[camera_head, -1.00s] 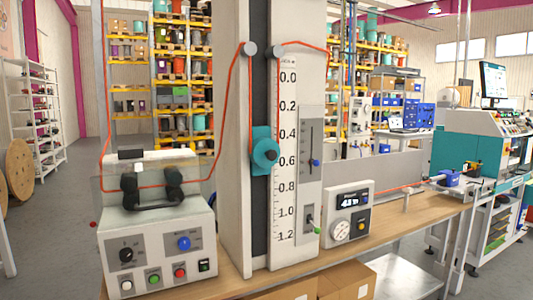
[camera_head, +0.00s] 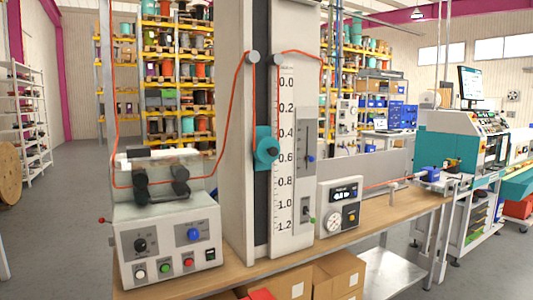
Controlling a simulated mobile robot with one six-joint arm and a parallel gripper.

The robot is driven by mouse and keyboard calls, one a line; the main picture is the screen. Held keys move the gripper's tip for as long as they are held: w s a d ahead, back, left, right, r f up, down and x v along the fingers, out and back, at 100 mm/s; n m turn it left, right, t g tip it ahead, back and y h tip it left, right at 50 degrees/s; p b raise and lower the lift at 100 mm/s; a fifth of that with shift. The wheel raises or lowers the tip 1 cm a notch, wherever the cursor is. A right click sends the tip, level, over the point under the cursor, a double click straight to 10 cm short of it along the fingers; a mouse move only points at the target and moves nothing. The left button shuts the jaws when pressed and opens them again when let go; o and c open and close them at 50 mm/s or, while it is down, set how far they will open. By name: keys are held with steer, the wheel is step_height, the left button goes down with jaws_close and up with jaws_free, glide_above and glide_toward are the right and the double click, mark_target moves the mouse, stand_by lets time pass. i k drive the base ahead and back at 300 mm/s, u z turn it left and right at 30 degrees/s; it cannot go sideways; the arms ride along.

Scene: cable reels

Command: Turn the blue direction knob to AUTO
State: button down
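The blue direction knob (camera_head: 194,235) sits on the sloping front panel of a light grey control box (camera_head: 125,240) at the lower left. Its label is too small to read, so I cannot tell which setting it points to. A black dial (camera_head: 140,245) is left of it. White, green and red push buttons (camera_head: 164,268) line the panel below, with a black rocker switch (camera_head: 210,254) at the right. My gripper is not in view.
The box stands on a wooden bench (camera_head: 395,220), left of a tall scaled tower (camera_head: 290,180). An orange cable (camera_head: 240,95) runs over rollers there. A small gauge box (camera_head: 340,205) is further right. Cardboard boxes (camera_head: 335,275) lie below the bench. Grey floor is open at left.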

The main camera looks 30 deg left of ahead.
mark_target(192, 233)
steer(key=z, duration=0.15)
steer(key=k, duration=0.75)
steer(key=u, duration=1.55)
steer(key=i, duration=0.95)
steer(key=u, duration=0.1)
steer(key=k, duration=0.3)
